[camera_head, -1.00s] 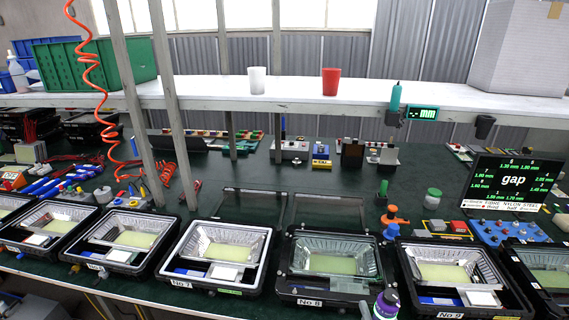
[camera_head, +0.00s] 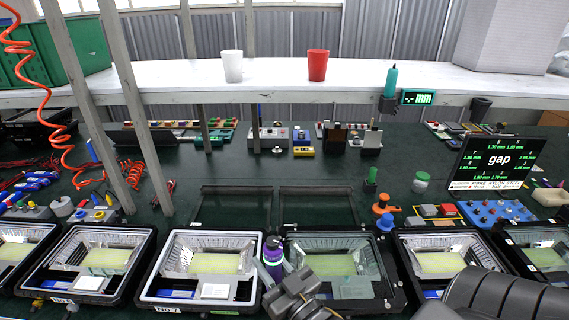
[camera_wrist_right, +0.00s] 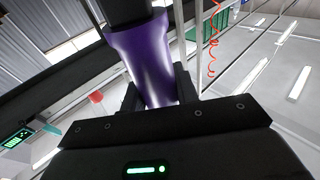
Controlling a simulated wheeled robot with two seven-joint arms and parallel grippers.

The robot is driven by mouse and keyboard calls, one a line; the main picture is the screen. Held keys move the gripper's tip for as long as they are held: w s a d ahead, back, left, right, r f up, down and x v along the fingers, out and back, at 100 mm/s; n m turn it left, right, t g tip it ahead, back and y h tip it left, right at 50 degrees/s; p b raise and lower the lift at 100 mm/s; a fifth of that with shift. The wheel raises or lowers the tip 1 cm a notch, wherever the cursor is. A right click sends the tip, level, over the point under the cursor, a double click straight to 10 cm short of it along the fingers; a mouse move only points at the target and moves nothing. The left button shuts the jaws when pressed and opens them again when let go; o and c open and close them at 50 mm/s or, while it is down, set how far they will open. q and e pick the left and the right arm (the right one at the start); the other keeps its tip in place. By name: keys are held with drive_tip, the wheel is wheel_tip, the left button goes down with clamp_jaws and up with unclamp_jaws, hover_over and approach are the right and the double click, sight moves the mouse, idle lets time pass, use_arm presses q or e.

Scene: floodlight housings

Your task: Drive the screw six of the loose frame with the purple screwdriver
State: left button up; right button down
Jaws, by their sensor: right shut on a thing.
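My right gripper (camera_head: 280,276) is shut on the purple screwdriver (camera_head: 272,252), which also shows close up in the right wrist view (camera_wrist_right: 150,65). The screwdriver stands roughly upright in front of the gap between the white-rimmed housing (camera_head: 162,265) labelled No 7 and the black housing (camera_head: 393,283) to its right. The black housing has a reflective tray and a pale panel inside. My gripper covers its front left corner. I cannot tell which frame is loose, nor pick out screw six. The screwdriver's tip is hidden. My left gripper is not in view.
More housings line the bench on both sides. An orange item (camera_head: 383,205), a green-capped jar (camera_head: 421,182) and a blue tray (camera_head: 497,214) sit behind the housings. Dark panels (camera_head: 230,207) lie behind the middle ones.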

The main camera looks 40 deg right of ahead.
drive_tip(key=w+d+r+p, duration=0.3)
drive_tip(key=w+d, duration=0.1)
drive_tip(key=w, duration=0.3)
drive_tip(key=w+d+r+p, duration=0.4)
drive_tip(key=w, duration=0.3)
drive_tip(key=w+d+f+m+h+p, duration=0.1)
drive_tip(key=w+d, duration=0.2)
drive_tip(key=d, duration=0.4)
drive_tip(key=w+d+f+h+p, duration=0.1)
drive_tip(key=w+d, duration=0.3)
drive_tip(key=d, duration=0.4)
drive_tip(key=shift+w+d+f+m+h, duration=0.2)
drive_tip(key=shift+f+m+h, duration=0.15)
drive_tip(key=shift+h, duration=0.35)
drive_tip(key=shift+s+r+p, duration=0.1)
drive_tip(key=shift+r+p, duration=0.05)
drive_tip(key=shift+p, duration=0.25)
wheel_tip(320, 180, down, 8)
drive_tip(key=b, duration=0.5)
drive_tip(key=shift+b, duration=0.3)
